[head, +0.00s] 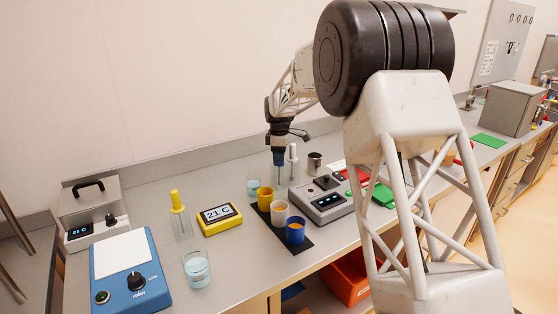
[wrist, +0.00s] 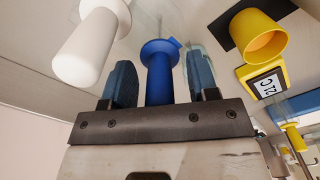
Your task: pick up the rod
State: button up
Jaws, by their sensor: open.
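Rods with coloured handles stand upright in clear glass holders. The blue-handled rod (wrist: 160,75) is between the two blue fingertips of my gripper (wrist: 161,72) in the wrist view, with a small gap on each side. My gripper is open around the handle. In the head view my gripper (head: 278,150) points down over the blue handle (head: 279,159), and its fingers are hard to make out. A white-handled rod (head: 293,151) stands just right of it; its handle (wrist: 92,45) is large at left in the wrist view. A yellow-handled rod (head: 177,201) stands farther left.
A black mat with yellow, white and blue cups (head: 295,230) lies in front of my gripper. A grey scale (head: 322,198) is to the right, a yellow thermometer (head: 219,217) to the left. A blue stirrer (head: 128,268), a beaker (head: 197,268) and a dark metal cup (head: 315,162) also stand here.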

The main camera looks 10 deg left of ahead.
dwell(0.5)
jog(key=c, duration=0.9)
notch_tip(320, 180, up, 18)
dwell(0.5)
dwell(0.6)
jog(key=shift+r, duration=5.85)
